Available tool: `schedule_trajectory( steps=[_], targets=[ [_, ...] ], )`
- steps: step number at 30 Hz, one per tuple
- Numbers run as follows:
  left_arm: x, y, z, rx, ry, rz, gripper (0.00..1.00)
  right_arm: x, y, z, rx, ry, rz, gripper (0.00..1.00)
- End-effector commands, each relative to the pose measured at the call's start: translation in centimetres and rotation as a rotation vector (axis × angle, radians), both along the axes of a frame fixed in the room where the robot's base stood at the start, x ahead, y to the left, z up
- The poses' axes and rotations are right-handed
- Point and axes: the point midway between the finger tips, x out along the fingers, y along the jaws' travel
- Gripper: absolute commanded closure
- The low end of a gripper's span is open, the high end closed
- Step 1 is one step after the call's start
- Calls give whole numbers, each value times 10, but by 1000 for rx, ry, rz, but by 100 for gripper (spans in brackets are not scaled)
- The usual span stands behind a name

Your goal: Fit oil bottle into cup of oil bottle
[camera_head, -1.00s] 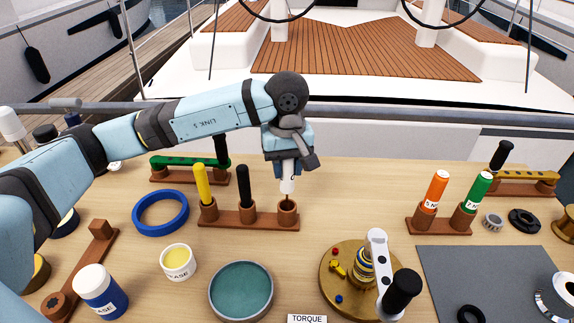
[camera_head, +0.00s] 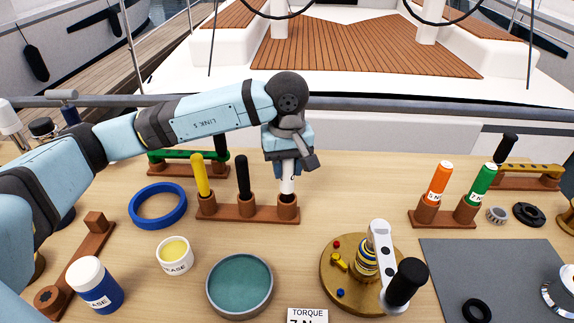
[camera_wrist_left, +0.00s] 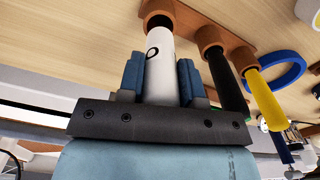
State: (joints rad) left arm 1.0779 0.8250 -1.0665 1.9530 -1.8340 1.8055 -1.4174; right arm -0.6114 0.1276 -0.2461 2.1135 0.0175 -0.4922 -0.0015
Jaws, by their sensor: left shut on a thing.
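The oil bottle (camera_head: 288,179) is a slim white cylinder with a dark mark, upright at the right end of a brown rack. Its lower end meets the cup of the oil bottle (camera_head: 288,205), a brown cup; how deep it sits is hard to tell. My left gripper (camera_head: 288,163) is above the cup and shut on the bottle's upper part. In the left wrist view the white bottle (camera_wrist_left: 160,55) stands between the blue fingers (camera_wrist_left: 160,80), its far end at the brown cup (camera_wrist_left: 158,10). My right gripper is out of view.
A black handle (camera_head: 243,175) and a yellow handle (camera_head: 200,175) stand in the same rack, left of the bottle. A blue ring (camera_head: 158,206), a grease tub (camera_head: 175,256) and a teal dish (camera_head: 240,287) lie nearby. A brass turntable (camera_head: 335,285) stands in front.

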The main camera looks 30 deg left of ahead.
Motion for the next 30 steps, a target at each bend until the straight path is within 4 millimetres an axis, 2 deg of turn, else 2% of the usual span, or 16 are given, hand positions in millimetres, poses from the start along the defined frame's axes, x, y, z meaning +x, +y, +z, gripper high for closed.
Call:
schedule_trajectory(
  steps=[30],
  targets=[
    [0, 0, -27, 0, 0, 0, 94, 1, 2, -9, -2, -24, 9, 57]
  ],
)
